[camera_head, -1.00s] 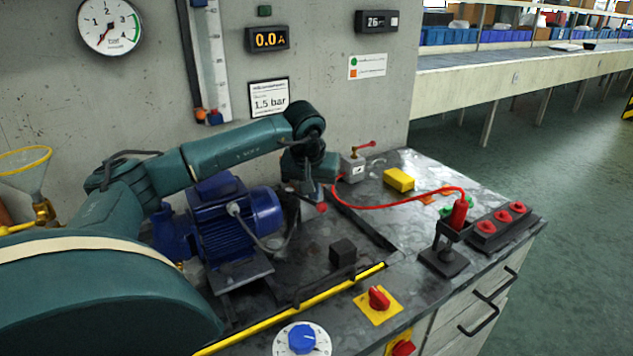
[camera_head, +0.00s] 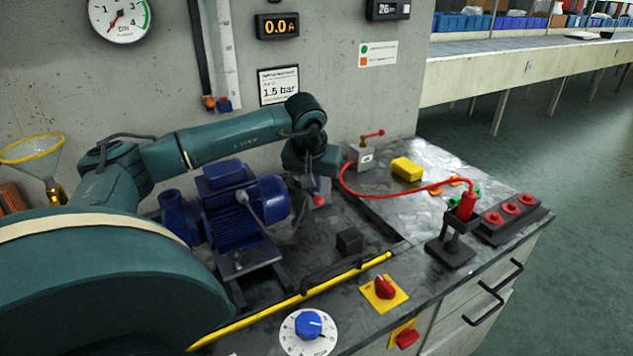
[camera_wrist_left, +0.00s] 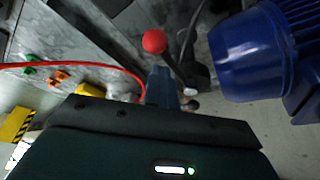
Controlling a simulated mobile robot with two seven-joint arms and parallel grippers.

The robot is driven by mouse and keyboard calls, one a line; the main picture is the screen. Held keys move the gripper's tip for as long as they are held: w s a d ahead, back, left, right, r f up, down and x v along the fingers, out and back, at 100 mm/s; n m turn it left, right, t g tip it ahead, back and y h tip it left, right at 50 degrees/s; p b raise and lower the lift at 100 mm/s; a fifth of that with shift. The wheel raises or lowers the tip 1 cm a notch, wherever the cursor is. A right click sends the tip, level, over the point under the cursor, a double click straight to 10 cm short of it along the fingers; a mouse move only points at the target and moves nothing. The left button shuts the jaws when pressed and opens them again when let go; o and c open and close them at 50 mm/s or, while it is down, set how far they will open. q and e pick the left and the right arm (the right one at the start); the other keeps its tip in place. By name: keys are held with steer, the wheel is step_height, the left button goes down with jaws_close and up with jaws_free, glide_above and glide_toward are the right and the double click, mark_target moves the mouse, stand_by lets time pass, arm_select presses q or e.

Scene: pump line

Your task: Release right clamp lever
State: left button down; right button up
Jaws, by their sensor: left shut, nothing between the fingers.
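The clamp lever with a red ball knob (camera_head: 319,201) stands just right of the blue motor (camera_head: 238,208). In the left wrist view the red knob (camera_wrist_left: 154,41) tops a dark lever arm that slants to a metal base beside the motor. My left gripper (camera_head: 317,185) points down right at the knob and partly hides the lever. Its fingers (camera_wrist_left: 160,82) are shut with nothing between them. In the wrist view the knob shows just beyond the fingertips; I cannot tell whether they touch. My right gripper is not in view.
A valve with a red handle (camera_head: 366,153), a yellow block (camera_head: 407,169) and a red cable (camera_head: 400,193) lie to the right. A black block (camera_head: 349,241) stands in front. A red tool in a black stand (camera_head: 462,212) and red buttons (camera_head: 510,208) are near the right edge.

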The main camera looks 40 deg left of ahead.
arm_select(q)
steer(key=shift+s+f, duration=0.1)
steer(key=v, duration=1.3)
steer(key=shift+p, duration=0.35)
steer(key=shift+d, duration=0.15)
